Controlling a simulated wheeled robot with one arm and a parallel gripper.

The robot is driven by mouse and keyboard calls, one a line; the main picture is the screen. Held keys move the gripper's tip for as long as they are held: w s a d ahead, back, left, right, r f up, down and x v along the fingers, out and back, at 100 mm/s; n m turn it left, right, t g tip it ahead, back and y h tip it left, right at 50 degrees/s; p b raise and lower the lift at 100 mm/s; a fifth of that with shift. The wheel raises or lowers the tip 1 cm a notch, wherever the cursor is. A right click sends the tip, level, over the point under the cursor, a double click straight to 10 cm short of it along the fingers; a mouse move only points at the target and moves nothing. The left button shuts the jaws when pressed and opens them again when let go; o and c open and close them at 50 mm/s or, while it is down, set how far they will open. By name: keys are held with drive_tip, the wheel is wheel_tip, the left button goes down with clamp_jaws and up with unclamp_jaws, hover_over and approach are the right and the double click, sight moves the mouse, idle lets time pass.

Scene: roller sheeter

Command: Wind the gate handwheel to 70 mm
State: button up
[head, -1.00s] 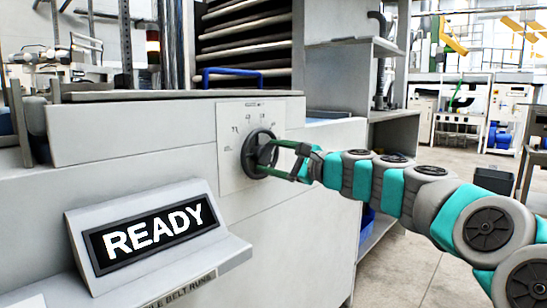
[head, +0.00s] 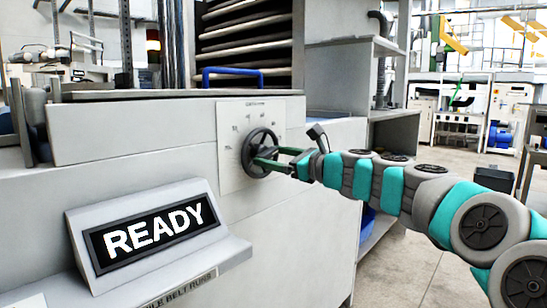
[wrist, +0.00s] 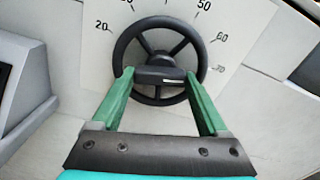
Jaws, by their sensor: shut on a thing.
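The gate handwheel (head: 247,147) is a black spoked wheel on the front of the machine, in front of a white dial plate (head: 229,120). My gripper (head: 262,156) reaches it from the right, with its green fingers at the wheel. In the wrist view, the gripper (wrist: 159,75) is shut on the dark bar across the hub of the handwheel (wrist: 160,24), one finger on each side. The dial plate (wrist: 236,18) there shows 20, 50, 60 and 70; other marks are cut off or hidden by the wheel. I cannot make out a pointer reading.
A sloped display (head: 217,246) reading READY stands at lower left, near the handwheel. A blue handle (head: 232,72) sits above the dial on the machine top. A stack light (head: 153,40) glows amber behind. Grey shelves (head: 350,45) stand to the right, with open floor beyond.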

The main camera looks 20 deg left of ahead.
drive_tip(key=shift+f, duration=0.15)
drive_tip(key=o, duration=1.2)
drive_tip(key=shift+o, duration=0.2)
drive_tip(key=shift+d, duration=0.1)
drive_tip(key=v, duration=0.7)
drive_tip(key=shift+d+b, duration=0.3)
drive_tip(key=shift+d, duration=0.05)
drive_tip(key=shift+s, duration=0.1)
